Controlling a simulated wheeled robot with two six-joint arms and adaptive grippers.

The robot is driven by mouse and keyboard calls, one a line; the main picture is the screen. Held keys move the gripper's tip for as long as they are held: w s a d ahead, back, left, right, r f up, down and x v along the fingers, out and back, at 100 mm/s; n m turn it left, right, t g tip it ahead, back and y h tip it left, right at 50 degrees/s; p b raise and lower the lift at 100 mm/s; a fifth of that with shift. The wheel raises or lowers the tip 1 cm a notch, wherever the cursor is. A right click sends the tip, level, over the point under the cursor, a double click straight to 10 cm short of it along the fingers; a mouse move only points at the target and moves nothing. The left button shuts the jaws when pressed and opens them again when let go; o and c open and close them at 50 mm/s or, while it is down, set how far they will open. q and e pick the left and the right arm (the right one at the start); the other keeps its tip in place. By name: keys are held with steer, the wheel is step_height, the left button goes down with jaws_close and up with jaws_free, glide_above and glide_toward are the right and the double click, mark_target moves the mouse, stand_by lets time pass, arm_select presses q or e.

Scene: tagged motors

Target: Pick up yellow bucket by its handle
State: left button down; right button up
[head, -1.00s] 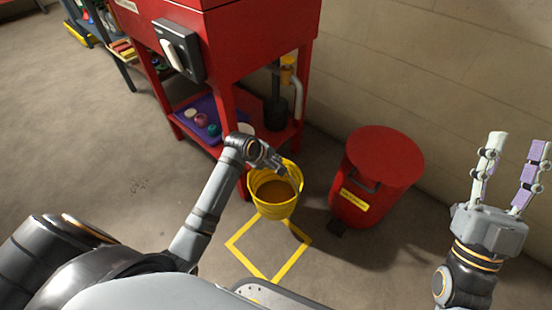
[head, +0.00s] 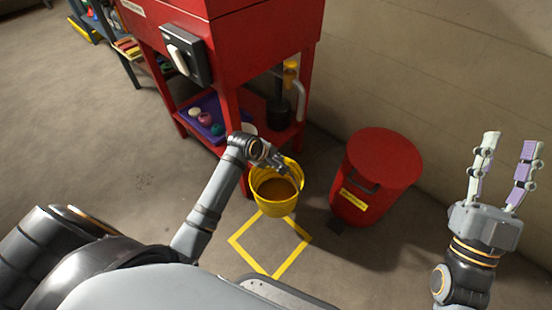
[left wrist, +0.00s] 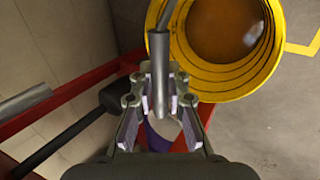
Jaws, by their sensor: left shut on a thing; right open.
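The yellow bucket (head: 275,207) holds brown liquid and sits upright in the head view, overlapping the far corner of the yellow floor square. It also shows at the top of the left wrist view (left wrist: 268,72). My left gripper (head: 284,167) is at the bucket's rim in the head view. In the left wrist view my left gripper (left wrist: 160,88) is shut on the grey handle (left wrist: 159,50), which runs between its fingers. I cannot tell whether the bucket clears the floor. My right gripper (head: 503,163) is open and empty, raised at the right, away from the bucket.
A red bin (head: 372,178) with a closed lid stands right of the bucket. A red machine stand (head: 232,120) with a shelf is behind and left of it, bearing a purple tray (head: 187,107). The yellow taped square (head: 283,266) is on open floor in front.

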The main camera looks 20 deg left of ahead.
arm_select(q)
steer(key=shift+w+r+p, duration=0.1)
steer(key=shift+r+p, duration=0.8)
steer(key=shift+p, duration=0.25)
